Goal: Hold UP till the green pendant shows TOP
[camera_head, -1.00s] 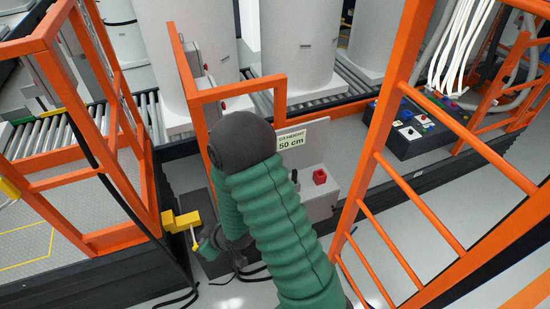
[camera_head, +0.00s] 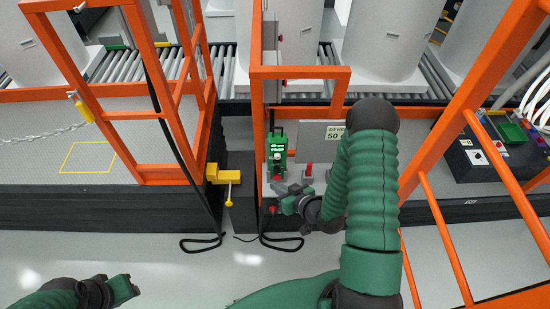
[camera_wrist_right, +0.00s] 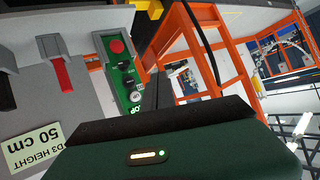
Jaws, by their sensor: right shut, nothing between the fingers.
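The green pendant (camera_head: 277,149) stands upright on the grey panel behind the orange frame. Its small lit display is too small to read in the head view. In the right wrist view the pendant (camera_wrist_right: 124,75) shows a red button, dark knobs and a white button; its display end is partly hidden by my gripper body.
A red lever (camera_head: 308,169) stands right of the pendant, by the "50 cm" height sign (camera_wrist_right: 33,147). A yellow latch (camera_head: 222,174) sticks out at the left. Orange rails (camera_head: 440,235) rise at the right. Cables lie on the floor, otherwise clear in front.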

